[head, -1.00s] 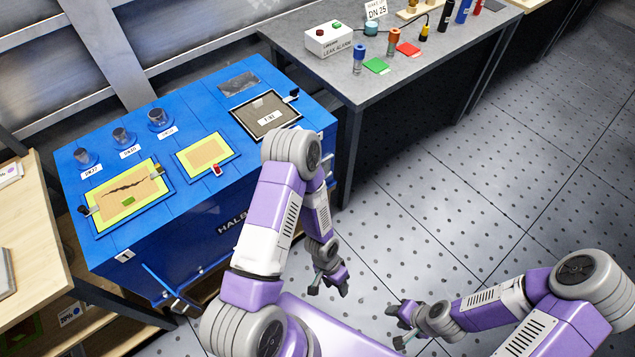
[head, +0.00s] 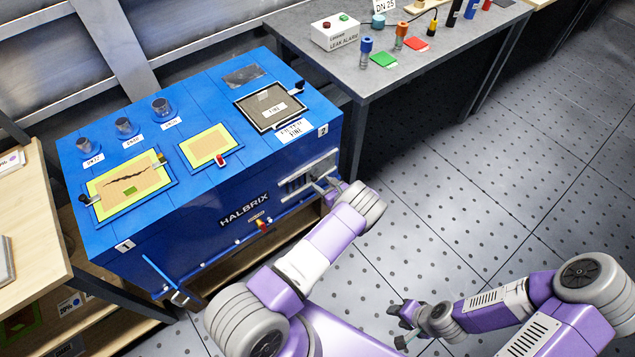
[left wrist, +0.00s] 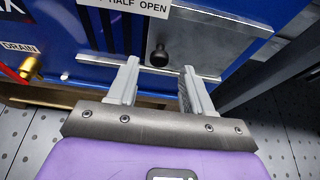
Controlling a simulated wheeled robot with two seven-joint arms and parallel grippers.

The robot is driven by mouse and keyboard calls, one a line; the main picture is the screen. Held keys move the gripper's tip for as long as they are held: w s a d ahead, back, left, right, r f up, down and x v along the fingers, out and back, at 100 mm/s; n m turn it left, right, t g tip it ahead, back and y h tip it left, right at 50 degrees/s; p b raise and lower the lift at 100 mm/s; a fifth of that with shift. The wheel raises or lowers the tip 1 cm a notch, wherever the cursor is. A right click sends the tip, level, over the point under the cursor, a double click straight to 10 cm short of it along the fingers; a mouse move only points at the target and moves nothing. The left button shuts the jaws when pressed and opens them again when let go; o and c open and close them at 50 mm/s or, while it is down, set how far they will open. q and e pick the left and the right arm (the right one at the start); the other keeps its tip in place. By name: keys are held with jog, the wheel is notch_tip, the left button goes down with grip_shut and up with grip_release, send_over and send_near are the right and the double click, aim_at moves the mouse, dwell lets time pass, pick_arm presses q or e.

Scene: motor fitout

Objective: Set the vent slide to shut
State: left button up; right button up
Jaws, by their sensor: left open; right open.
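The vent slide (head: 305,175) is a silvery metal plate at the right end of the blue cabinet's front. In the left wrist view its plate (left wrist: 205,45) carries a black round knob (left wrist: 159,56), with dark slots to the left of it. I cannot tell the depth gap. My right gripper (head: 403,325) is open and empty over the floor.
The blue cabinet (head: 180,225) has hatches and capped ports on top. A brass drain valve (left wrist: 30,68) sits left of the vent, low on the front. A grey table (head: 395,80) with a leak alarm box stands to the right. The floor at right is clear.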

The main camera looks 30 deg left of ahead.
aim_at(316, 180)
pick_arm(q)
jog(key=shift+b+x, duration=0.4)
jog(key=shift+x, duration=1.5)
grip_shut()
